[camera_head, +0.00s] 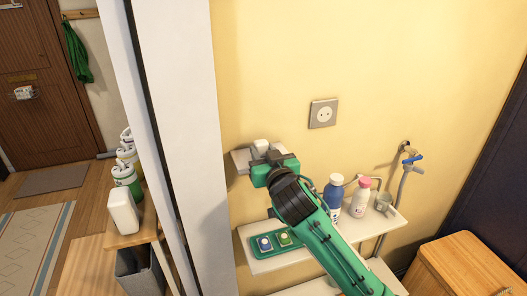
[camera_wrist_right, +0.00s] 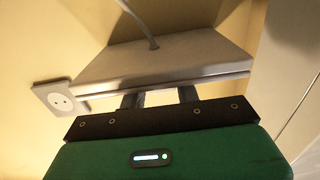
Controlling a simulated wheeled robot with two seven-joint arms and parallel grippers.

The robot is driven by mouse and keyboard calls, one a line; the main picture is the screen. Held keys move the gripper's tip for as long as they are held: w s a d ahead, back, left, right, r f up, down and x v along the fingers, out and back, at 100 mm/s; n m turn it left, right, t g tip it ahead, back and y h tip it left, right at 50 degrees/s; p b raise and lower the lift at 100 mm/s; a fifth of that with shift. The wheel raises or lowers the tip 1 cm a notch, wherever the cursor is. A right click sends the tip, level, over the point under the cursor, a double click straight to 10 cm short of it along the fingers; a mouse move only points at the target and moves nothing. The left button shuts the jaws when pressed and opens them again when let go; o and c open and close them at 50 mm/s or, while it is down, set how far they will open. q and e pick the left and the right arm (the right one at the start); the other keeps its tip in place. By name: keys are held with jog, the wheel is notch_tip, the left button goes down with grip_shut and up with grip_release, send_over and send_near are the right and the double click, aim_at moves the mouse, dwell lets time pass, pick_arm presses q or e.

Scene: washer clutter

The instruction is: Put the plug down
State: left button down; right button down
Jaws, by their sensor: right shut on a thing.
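The plug (camera_head: 262,146) shows as a small white block at the tip of my right gripper (camera_head: 268,157), in the middle of the head view. Whether the plug touches the shelf cannot be told. My left gripper is out of view.
A wall socket (camera_head: 323,113) is right of the gripper, and it also shows in the wrist view (camera_wrist_right: 60,98). The lower shelf (camera_head: 280,262) holds a green tray (camera_head: 264,251), a blue bottle (camera_head: 334,191), a pink-capped bottle (camera_head: 361,198) and a cup (camera_head: 383,201). A white door frame stands left.

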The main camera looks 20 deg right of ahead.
aim_at(263, 149)
jog(key=c, duration=1)
grip_release()
jog(key=shift+r, duration=0.35)
jog(key=shift+r+p, duration=0.5)
jog(key=shift+p, duration=0.05)
jog(key=s+b, duration=0.1)
jog(key=s+f+b, duration=0.1)
jog(key=s, duration=0.4)
jog(key=s+b, duration=0.1)
jog(key=s, duration=0.2)
jog(key=s+b, duration=0.1)
jog(key=s, duration=0.2)
jog(key=shift+d+r, duration=0.2)
jog(key=shift+r, duration=0.1)
